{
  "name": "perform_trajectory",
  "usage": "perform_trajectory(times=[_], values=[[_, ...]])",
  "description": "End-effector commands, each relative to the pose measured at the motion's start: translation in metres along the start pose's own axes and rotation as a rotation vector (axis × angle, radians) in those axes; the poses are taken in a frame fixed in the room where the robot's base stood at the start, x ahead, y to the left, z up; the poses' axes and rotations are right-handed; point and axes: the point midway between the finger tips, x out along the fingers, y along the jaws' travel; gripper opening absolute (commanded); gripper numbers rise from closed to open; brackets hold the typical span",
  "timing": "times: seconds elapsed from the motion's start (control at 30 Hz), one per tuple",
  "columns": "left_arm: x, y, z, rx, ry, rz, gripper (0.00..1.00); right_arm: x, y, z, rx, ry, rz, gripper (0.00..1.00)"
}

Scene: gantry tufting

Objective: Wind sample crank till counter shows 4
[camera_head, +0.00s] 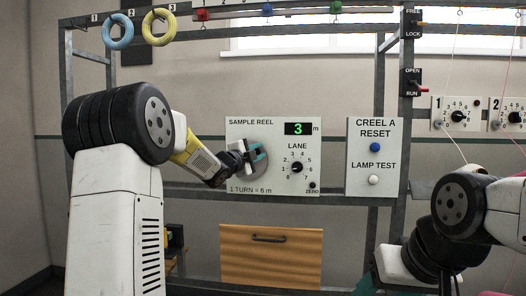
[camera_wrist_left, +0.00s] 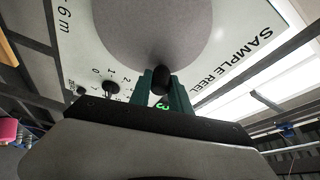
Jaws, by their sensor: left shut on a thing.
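The sample reel panel (camera_head: 237,131) is white, and its counter (camera_head: 298,129) shows a green 3. Its round grey crank disc (camera_wrist_left: 150,30) fills the top of the left wrist view. My left gripper (camera_head: 256,156) is at the disc, its teal fingers shut on the black crank knob (camera_wrist_left: 161,79). The fingers hide part of the disc and knob in the head view. The lane dial (camera_head: 297,168) and a small zero button (camera_head: 312,185) sit right of the crank. My right arm shows at the lower right; its fingers cannot be made out clearly.
A panel with a blue creel reset button (camera_head: 375,147) and a white lamp test button (camera_head: 374,180) stands to the right. Blue (camera_head: 118,31) and yellow (camera_head: 159,27) rings hang at upper left. A wooden drawer (camera_head: 270,262) lies below. Metal frame bars surround the panels.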

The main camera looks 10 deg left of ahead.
Motion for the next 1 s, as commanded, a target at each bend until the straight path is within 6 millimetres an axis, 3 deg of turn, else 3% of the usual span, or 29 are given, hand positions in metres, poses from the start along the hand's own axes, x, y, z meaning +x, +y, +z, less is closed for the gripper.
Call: perform_trajectory(times=[0.67, 0.7, 0.8, 1.0], values=[[0.0005, 0.0064, -0.0006, 0.058, -0.002, 0.031, 0.0, 0.0, 0.0, 0.0, 0.0, 0.0, 0.0, 0.58], [0.0005, 0.0064, -0.0006, 0.058, -0.002, 0.031, 0.27, 0.0, 0.0, 0.0, 0.0, 0.0, 0.0, 0.58], [0.0005, 0.0058, -0.0007, 0.058, -0.002, 0.03, 0.45, 0.0, 0.0, 0.0, 0.0, 0.0, 0.0, 0.58], [0.0006, 0.0046, -0.001, 0.059, -0.001, 0.027, 0.45, 0.0, 0.0, 0.0, 0.0, 0.0, 0.0, 0.58]])
